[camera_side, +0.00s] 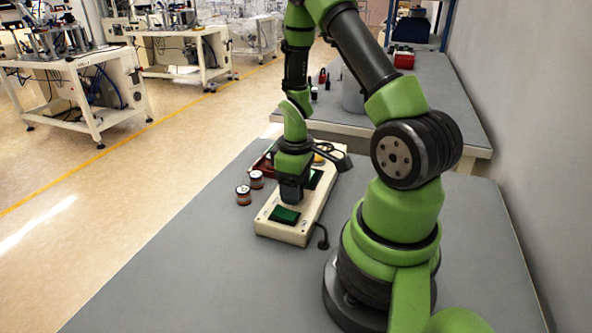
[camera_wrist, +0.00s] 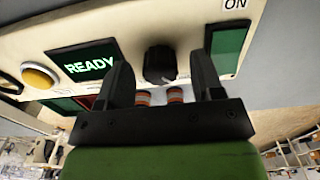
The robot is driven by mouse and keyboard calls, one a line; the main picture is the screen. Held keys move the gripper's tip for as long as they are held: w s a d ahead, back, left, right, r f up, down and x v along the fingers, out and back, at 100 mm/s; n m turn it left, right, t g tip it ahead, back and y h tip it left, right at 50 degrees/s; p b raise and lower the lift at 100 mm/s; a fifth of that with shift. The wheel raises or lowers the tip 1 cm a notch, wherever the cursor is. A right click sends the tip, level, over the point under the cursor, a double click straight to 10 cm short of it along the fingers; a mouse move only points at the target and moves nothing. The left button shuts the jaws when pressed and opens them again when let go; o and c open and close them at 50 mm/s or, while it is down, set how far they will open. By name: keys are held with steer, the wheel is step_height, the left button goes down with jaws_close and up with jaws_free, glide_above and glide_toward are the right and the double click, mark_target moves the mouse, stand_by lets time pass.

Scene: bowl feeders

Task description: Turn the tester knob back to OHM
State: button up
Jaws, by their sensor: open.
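The tester is a long cream box (camera_side: 283,231) lying on the grey table in the side view. In the wrist view its panel (camera_wrist: 130,22) fills the upper part. A black round knob (camera_wrist: 160,63) sits on the panel, to the right of a dark display (camera_wrist: 88,63) reading READY in green. My gripper (camera_wrist: 163,77) is open, with one finger on each side of the knob and gaps visible. In the side view my gripper (camera_side: 292,196) points down over the tester and hides the knob. The knob's pointer direction and markings are too unclear to read.
A yellow button (camera_wrist: 38,76) is left of the display, and a green switch (camera_wrist: 228,50) marked ON is right of the knob. Two small red-and-white cylinders (camera_side: 243,195) stand left of the tester. A red tray (camera_side: 262,163) lies behind them. The table front is clear.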

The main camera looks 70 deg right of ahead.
step_height(320, 180, up, 9)
steer(key=shift+r, duration=0.1)
stand_by(0.3)
steer(key=shift+r, duration=0.1)
steer(key=a+r+m+t, duration=0.2)
steer(key=a+r+t, duration=0.2)
steer(key=a+r, duration=0.6)
steer(key=s+a+r+m+t+y, duration=0.2)
steer(key=s+a+r+t, duration=0.1)
steer(key=s+a+r, duration=0.2)
steer(key=shift+a+r, duration=0.9)
steer(key=shift+a, duration=0.1)
steer(key=shift+s, duration=0.1)
